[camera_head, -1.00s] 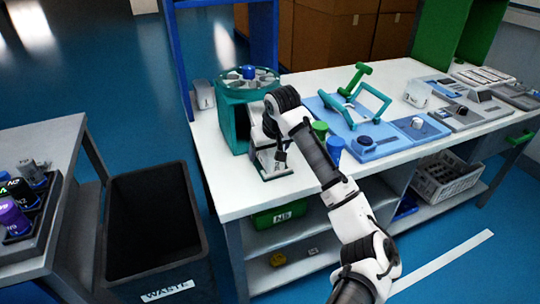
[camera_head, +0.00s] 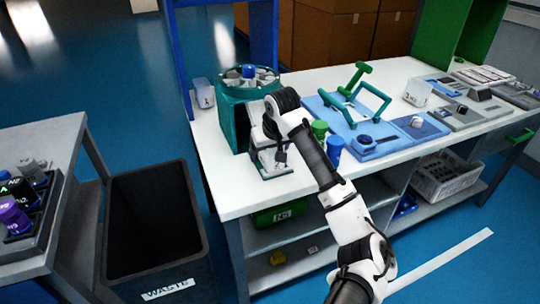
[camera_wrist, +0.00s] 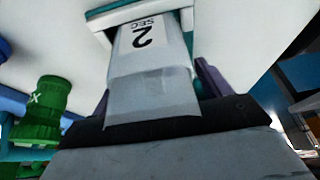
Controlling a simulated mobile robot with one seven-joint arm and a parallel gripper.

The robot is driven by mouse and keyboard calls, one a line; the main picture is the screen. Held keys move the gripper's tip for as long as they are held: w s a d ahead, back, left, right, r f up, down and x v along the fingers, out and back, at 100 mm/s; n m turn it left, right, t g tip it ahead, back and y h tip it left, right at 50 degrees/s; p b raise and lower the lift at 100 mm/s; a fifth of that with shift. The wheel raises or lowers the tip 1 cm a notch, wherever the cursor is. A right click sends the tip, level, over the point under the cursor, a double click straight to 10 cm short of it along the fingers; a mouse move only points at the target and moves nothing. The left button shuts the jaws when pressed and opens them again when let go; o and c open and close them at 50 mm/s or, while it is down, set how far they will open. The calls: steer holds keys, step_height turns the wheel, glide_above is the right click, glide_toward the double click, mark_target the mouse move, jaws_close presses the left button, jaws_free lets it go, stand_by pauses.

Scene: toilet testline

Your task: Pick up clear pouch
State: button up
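A clear, greyish pouch (camera_wrist: 152,92) is in the middle of the wrist view. A white label reading "2 SEC" (camera_wrist: 143,36) shows at its upper part; I cannot tell whether it is on the pouch or seen through it. My gripper (camera_wrist: 155,92) has its dark fingers apart, one at each side of the pouch and close to its edges. Whether they touch or press it I cannot tell. In the head view my gripper is mostly hidden behind my arm, at the small white device (camera_head: 272,155) on the bench. I cannot make out the pouch there.
A teal carousel (camera_head: 237,125) stands behind and left of the device. A green-capped item (camera_head: 319,130) and a blue one (camera_head: 335,146) stand close to the right of my arm. A blue tray (camera_head: 385,143) with teal handles lies further right. A waste bin (camera_head: 160,270) is below left.

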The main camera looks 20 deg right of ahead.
steer(key=c, duration=1)
steer(key=shift+r, duration=0.2)
